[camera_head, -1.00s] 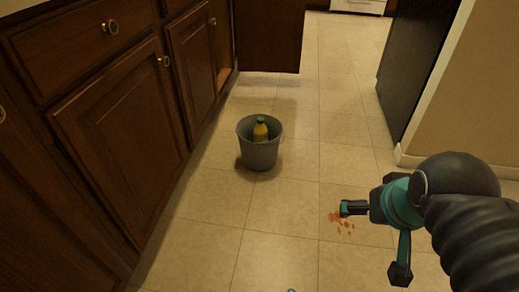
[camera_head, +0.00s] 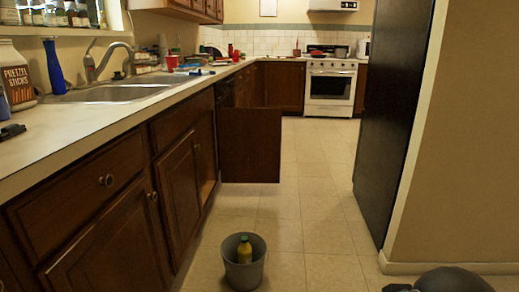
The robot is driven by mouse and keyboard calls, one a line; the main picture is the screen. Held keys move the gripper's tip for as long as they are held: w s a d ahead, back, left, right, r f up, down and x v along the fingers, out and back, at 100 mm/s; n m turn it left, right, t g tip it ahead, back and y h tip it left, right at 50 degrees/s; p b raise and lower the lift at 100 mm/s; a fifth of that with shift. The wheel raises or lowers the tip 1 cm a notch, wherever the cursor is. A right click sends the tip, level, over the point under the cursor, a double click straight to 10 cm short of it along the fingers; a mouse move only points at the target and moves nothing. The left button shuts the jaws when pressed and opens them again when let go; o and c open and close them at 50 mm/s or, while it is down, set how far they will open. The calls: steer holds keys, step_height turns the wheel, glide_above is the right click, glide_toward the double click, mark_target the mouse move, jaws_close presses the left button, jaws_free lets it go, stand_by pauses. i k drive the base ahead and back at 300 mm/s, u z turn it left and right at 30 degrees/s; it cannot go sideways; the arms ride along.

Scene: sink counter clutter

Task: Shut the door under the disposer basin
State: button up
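A dark brown cabinet door (camera_head: 250,145) stands swung open, sticking out from the lower cabinets into the floor space. It is at the far end of the run of doors under the steel sink (camera_head: 110,92). The opening beside it is seen only edge-on, with a lighter inner edge showing. The nearer cabinet doors look shut. I cannot tell from this view which basin has the disposer. My arm's dark rounded end shows at the bottom right, well short of the open door. My gripper's fingers are below the frame.
A grey bucket (camera_head: 244,268) holding a yellow bottle (camera_head: 244,250) with a green cap stands on the floor, nearer than the open door. A tall dark panel (camera_head: 385,120) and beige wall bound the right. Tiled floor is clear between, towards the white stove (camera_head: 331,85).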

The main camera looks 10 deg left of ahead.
mark_target(249, 138)
steer(key=z, duration=0.05)
steer(key=i, duration=7.2)
steer(key=u, duration=4.45)
steer(key=i, duration=0.55)
steer(key=u, duration=0.1)
